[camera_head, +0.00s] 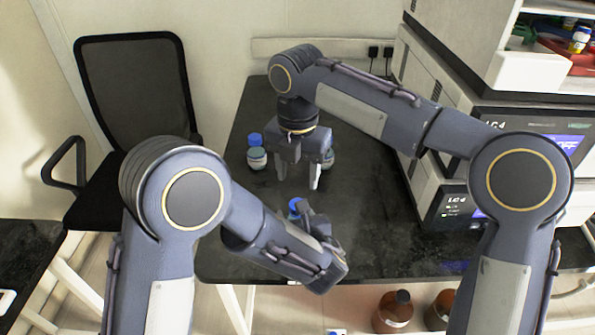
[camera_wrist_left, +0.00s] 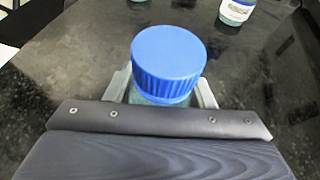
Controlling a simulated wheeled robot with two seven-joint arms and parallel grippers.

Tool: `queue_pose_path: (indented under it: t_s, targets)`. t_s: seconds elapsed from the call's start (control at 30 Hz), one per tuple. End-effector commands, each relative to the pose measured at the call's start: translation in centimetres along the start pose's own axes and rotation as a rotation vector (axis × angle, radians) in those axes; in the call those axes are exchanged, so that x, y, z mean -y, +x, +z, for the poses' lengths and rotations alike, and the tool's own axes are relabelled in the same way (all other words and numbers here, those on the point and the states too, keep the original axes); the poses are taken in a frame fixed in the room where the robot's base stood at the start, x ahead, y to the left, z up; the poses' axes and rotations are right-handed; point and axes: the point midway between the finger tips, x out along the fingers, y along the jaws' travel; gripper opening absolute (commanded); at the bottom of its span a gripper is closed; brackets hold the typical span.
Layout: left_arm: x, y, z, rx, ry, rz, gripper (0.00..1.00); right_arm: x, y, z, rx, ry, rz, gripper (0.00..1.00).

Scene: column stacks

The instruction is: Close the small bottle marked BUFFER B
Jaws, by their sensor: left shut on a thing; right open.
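A small bottle (camera_wrist_left: 158,99) with a ribbed blue cap (camera_wrist_left: 168,62) stands between the fingers of my left gripper (camera_wrist_left: 163,92) in the left wrist view. The gripper is shut on the bottle below its cap. The cap sits over the neck; I cannot tell how tight it is. No label shows on this bottle, so BUFFER B cannot be read. In the head view the blue cap (camera_head: 295,204) shows beside my left wrist, which hides most of the bottle. My right gripper (camera_head: 299,178) is open and empty, pointing down above the table behind that cap.
A blue-capped bottle (camera_head: 256,153) and another bottle (camera_head: 329,157), partly hidden by my right gripper, stand farther back on the black table (camera_head: 375,225). Instruments (camera_head: 450,205) stand on the right. A chair (camera_head: 133,90) is at the left. Brown bottles (camera_head: 394,310) are below the front edge.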

Motion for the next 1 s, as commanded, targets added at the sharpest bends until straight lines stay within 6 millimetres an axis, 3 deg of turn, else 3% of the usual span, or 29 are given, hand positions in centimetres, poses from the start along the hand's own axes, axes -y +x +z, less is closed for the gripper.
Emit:
queue_pose_path:
  t_s: [0.37,0.8,1.0]
  targets:
    - [0.0,0.0,0.0,0.001,0.000,0.000,0.00,0.0,0.5,0.0,0.000,-0.001,-0.001,0.51]
    - [0.0,0.0,0.1,0.001,-0.001,0.000,0.00,0.0,6.6,0.0,-0.001,-0.001,-0.001,0.51]
    - [0.0,0.0,0.1,0.001,0.000,0.000,0.00,0.0,7.9,0.0,-0.001,0.001,0.001,0.51]
